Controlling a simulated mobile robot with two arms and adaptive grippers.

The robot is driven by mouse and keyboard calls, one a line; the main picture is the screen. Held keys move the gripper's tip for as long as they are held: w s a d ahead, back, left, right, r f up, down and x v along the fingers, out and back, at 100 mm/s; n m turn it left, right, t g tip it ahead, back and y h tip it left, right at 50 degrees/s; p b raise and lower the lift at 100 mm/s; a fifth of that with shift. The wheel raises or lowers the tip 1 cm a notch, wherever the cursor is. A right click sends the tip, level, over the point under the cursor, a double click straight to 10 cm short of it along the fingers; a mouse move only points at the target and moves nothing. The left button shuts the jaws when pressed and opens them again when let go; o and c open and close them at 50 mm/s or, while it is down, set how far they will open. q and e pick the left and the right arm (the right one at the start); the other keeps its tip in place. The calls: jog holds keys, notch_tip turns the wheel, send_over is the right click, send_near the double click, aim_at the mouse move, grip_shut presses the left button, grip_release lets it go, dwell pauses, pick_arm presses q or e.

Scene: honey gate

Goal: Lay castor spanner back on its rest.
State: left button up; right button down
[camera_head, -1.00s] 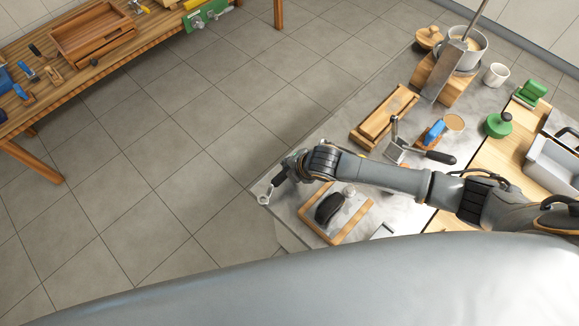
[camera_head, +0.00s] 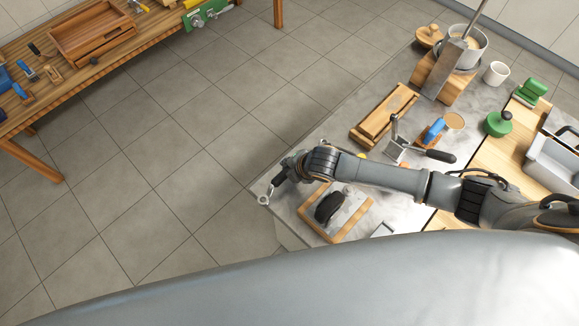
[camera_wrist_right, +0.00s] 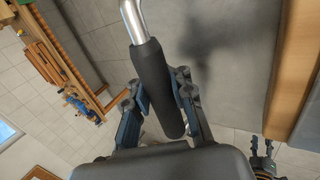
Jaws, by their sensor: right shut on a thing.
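The castor spanner has a black handle (camera_wrist_right: 153,75) and a bright metal shank (camera_wrist_right: 132,20) in the right wrist view. My right gripper (camera_wrist_right: 161,98) is shut on the handle, one finger on each side. In the head view my right gripper (camera_head: 284,177) is at the left corner of the grey worktop, and the spanner's ring end (camera_head: 264,199) sticks out by the worktop's edge. Whether the spanner touches the worktop cannot be told. I cannot make out its rest; my arm may hide it.
A wood-framed board (camera_head: 345,225) with a black object (camera_head: 328,207) lies right of the gripper. A wooden block (camera_head: 385,116), a cranked metal tool (camera_head: 399,146) and a blue-handled item (camera_head: 434,130) stand beyond my forearm. A workbench (camera_head: 98,72) stands far left, across open floor.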

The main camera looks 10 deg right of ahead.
jog(key=shift+f+b, duration=0.3)
jog(key=shift+f, duration=0.3)
jog(key=c, duration=1.1)
grip_release()
jog(key=p+v, duration=0.5)
jog(key=p, duration=0.1)
jog(key=shift+r, duration=0.25)
jog(key=shift+p+v, duration=0.6)
jog(key=shift+v, duration=0.7)
jog(key=shift+s+f, duration=0.1)
